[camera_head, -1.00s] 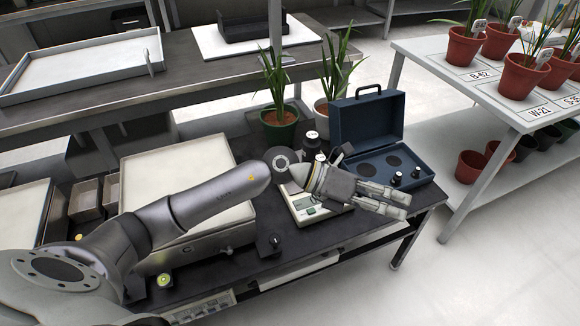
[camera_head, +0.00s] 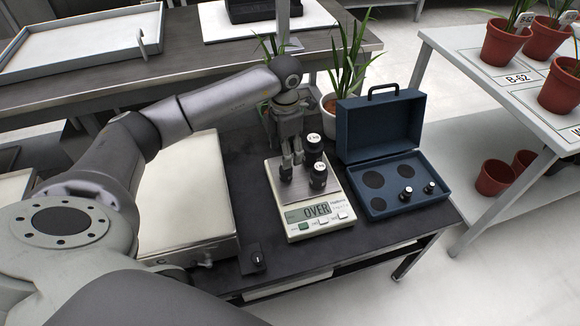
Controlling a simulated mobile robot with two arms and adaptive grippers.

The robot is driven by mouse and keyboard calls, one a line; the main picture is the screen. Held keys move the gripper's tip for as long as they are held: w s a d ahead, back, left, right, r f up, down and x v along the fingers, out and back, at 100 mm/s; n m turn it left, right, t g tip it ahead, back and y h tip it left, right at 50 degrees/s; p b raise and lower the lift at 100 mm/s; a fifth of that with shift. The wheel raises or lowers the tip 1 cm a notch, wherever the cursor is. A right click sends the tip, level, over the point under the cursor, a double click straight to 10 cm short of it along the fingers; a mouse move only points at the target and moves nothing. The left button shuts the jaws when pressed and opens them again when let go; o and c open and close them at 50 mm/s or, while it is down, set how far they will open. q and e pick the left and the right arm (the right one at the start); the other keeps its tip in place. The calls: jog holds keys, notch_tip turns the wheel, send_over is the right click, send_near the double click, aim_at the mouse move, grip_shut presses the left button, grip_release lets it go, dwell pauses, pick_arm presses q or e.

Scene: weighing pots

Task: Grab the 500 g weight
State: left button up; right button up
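Two small black weights stand in the open blue case: one at the left (camera_head: 405,194) and one at the right (camera_head: 430,188). Their labels are too small to read, so I cannot tell which is the 500 g weight. Two larger black weights, apparently marked 2 kg, stand at the scale: the rear one (camera_head: 314,144) and the front one (camera_head: 319,176). My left gripper (camera_head: 292,168) points down over the left part of the scale plate, left of the large weights. Its fingers look apart, with nothing seen between them. My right gripper is out of view.
The scale (camera_head: 301,228) reads OVER. The blue case (camera_head: 378,128) stands right of it, lid raised, with empty round recesses. A potted plant (camera_head: 328,104) is behind. A large pale platform (camera_head: 190,215) lies left, with a small black knob (camera_head: 257,258) beside it.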

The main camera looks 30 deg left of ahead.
aim_at(286, 171)
pick_arm(q)
notch_tip(286, 171, down, 8)
jog(key=shift+s+d+f+b, duration=0.1)
jog(key=shift+s+b, duration=0.05)
jog(key=shift+b, duration=0.3)
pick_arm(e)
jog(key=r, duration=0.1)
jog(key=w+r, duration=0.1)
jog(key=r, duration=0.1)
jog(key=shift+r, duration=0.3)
pick_arm(q)
jog(key=shift+c, duration=0.2)
